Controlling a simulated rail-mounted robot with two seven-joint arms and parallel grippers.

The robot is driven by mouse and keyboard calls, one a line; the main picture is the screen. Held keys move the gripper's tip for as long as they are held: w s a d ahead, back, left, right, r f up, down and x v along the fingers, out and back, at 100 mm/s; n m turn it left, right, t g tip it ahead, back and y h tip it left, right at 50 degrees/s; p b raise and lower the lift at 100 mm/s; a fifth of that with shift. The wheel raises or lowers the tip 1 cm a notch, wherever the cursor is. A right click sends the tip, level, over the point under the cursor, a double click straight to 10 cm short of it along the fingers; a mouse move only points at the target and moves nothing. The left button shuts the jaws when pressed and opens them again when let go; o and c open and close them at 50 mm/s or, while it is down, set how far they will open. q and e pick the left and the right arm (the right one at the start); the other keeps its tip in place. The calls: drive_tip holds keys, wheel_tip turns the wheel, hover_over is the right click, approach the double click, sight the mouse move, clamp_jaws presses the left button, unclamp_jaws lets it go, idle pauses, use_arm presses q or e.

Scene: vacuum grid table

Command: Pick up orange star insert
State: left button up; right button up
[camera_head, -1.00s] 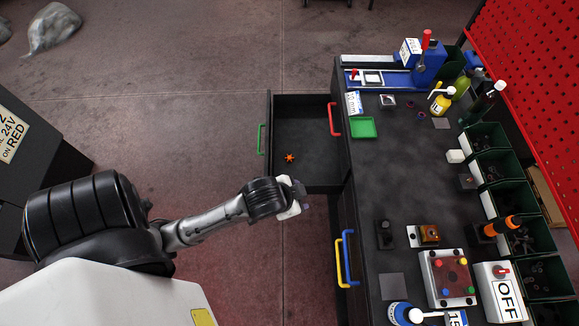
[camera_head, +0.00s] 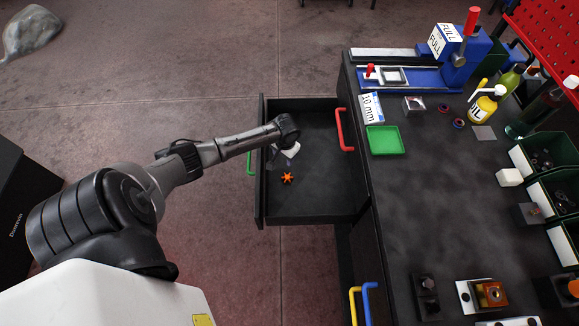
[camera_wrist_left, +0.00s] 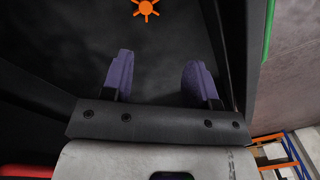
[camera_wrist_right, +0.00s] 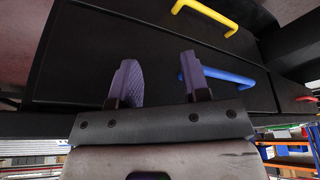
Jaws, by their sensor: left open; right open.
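The orange star insert (camera_head: 288,177) lies on the dark floor of the open drawer (camera_head: 325,207), toward its left side. It also shows at the top edge of the left wrist view (camera_wrist_left: 145,9). My left gripper (camera_head: 287,156) is over the drawer, just beyond the star in the head view; its fingers are small there. In the left wrist view its two purple fingers (camera_wrist_left: 158,78) are apart and empty, and the star lies ahead of them, untouched. My right gripper (camera_wrist_right: 154,78) shows only in its own wrist view, with fingers apart and empty before drawer fronts.
The bench top carries a green tray (camera_head: 385,140) and a blue vise (camera_head: 425,75). Yellow (camera_wrist_right: 205,14) and blue handles (camera_wrist_right: 217,75) stand near my right gripper.

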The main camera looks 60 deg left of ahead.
use_arm(q)
drive_tip(key=n, duration=0.1)
drive_tip(key=n+b, duration=0.2)
drive_tip(key=b, duration=0.1)
hover_over(287, 177)
drive_tip(key=shift+h, duration=0.3)
wheel_tip(287, 177, down, 8)
drive_tip(key=shift+r, duration=0.1)
drive_tip(key=shift+f, duration=0.6)
drive_tip(key=shift+w+f+b, duration=0.1)
drive_tip(key=shift+f+b, duration=1.6)
drive_tip(key=shift+f, duration=0.8)
use_arm(e)
wheel_tip(287, 177, down, 7)
drive_tip(key=d, duration=0.1)
drive_tip(key=shift+s+r, duration=0.2)
drive_tip(key=shift+s, duration=0.05)
drive_tip(key=shift+d, duration=0.1)
use_arm(q)
drive_tip(key=c, duration=0.5)
